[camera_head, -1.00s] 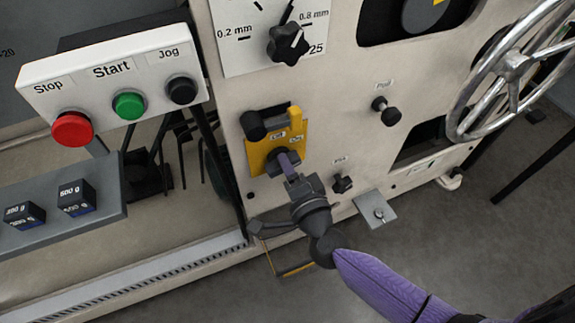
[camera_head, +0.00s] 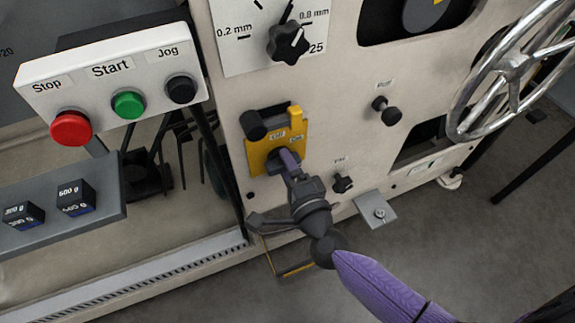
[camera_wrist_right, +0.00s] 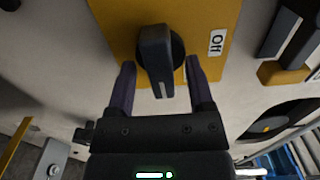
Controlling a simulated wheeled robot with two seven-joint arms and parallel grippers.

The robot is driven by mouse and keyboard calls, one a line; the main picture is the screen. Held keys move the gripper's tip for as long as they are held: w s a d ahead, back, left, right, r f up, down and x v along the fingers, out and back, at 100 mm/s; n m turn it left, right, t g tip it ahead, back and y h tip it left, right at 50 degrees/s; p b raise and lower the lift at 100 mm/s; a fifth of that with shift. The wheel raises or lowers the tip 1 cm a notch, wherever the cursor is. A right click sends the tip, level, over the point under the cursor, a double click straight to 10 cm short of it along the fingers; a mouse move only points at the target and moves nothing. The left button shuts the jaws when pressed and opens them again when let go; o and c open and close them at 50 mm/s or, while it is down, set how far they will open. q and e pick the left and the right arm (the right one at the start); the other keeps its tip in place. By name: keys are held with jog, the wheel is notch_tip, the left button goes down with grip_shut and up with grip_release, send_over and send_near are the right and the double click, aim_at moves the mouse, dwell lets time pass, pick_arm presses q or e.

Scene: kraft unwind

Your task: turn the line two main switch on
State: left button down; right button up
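The main switch is a dark rotary handle (camera_wrist_right: 155,50) on a yellow plate (camera_head: 259,157). In the right wrist view, the handle has a white line at its near end, with an "Off" label (camera_wrist_right: 217,43) to its right. In the head view, two small labels show above the handle. My right gripper (camera_wrist_right: 160,75) is open, with one finger on each side of the handle. Small gaps show between fingers and handle. In the head view, the right gripper (camera_head: 289,163) partly covers the handle. My left gripper is not in view.
A black cylinder (camera_head: 253,125) and a yellow upright piece (camera_head: 296,115) stick out above the handle. A black knob (camera_head: 343,184) sits close right of my gripper. A Stop/Start/Jog box (camera_head: 110,85) is at left, and a metal handwheel (camera_head: 513,67) at right.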

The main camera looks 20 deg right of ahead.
pick_arm(q)
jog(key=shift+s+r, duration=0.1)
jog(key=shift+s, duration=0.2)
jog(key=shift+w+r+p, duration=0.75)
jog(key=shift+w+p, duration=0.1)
jog(key=shift+p, duration=0.3)
pick_arm(e)
jog(key=s, duration=1)
jog(key=shift+d, duration=0.15)
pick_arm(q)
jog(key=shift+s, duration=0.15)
